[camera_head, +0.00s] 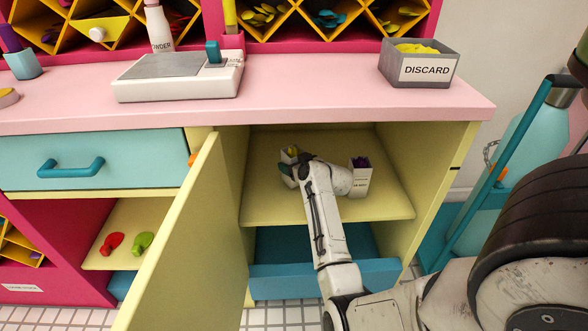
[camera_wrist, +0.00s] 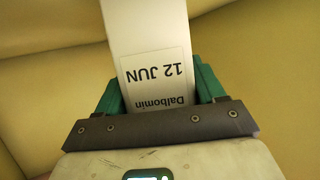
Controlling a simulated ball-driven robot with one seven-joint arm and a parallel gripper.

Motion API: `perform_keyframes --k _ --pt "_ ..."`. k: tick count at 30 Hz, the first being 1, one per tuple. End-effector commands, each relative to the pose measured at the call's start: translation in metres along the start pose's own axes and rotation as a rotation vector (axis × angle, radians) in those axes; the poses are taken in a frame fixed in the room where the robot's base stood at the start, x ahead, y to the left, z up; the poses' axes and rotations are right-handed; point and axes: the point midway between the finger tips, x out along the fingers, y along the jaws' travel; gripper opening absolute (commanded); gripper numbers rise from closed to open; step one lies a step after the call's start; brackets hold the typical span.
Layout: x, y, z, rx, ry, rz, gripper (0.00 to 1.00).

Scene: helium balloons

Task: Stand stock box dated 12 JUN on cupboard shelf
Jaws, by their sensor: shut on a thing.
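The box is over the pale yellow cupboard shelf (camera_head: 270,210). My arm hides its lower part, so I cannot tell whether its base touches the shelf.
A second white box (camera_head: 360,178) with dark purple contents stands on the shelf to the right of my gripper. The yellow cupboard door (camera_head: 180,245) stands open on the left. A blue drawer or bin (camera_head: 270,280) lies below the shelf. The shelf's front is clear beside my arm.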

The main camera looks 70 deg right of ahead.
Motion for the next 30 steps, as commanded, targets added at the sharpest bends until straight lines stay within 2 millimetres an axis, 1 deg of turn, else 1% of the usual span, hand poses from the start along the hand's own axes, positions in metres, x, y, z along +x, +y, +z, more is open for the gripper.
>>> perform_keyframes --k 11,30 --pt "0.000 0.000 0.000 0.000 0.001 0.000 0.33" --pt "0.005 0.000 0.013 0.000 0.001 0.001 0.33"
